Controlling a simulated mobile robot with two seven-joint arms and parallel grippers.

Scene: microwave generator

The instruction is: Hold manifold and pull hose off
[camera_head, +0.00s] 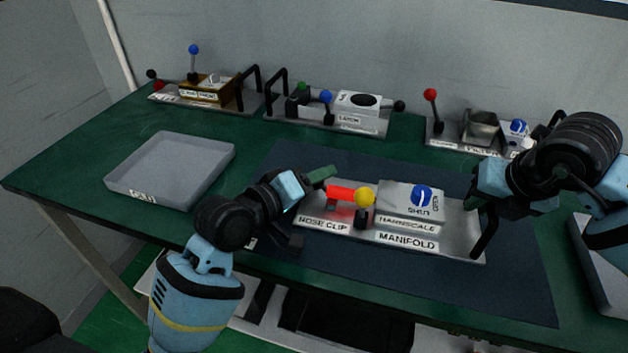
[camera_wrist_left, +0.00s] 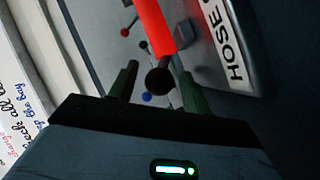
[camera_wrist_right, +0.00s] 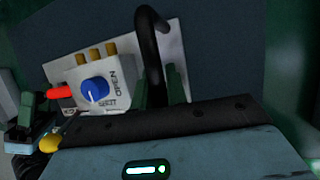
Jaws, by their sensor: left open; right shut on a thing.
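The manifold (camera_head: 410,204) is a grey block on a light plate labelled MANIFOLD, with a blue knob (camera_head: 421,194). The red hose (camera_head: 342,192) sticks out of its left side, beside a yellow-balled lever (camera_head: 365,197) and the label HOSE CLIP. My left gripper (camera_head: 306,208) is open at the hose's left end. In the left wrist view, the red hose (camera_wrist_left: 152,25) and a dark round end (camera_wrist_left: 160,82) lie between the fingers, with gaps on both sides. My right gripper (camera_wrist_right: 158,85) is shut on the plate's black handle (camera_wrist_right: 152,35); in the head view the fingers are mostly hidden.
A grey tray (camera_head: 170,168) lies on the green table at left, and another tray (camera_head: 597,265) is at the right edge. Several fixtures with levers stand along the back, including a latch unit (camera_head: 345,112). The dark mat (camera_head: 400,285) in front of the manifold is clear.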

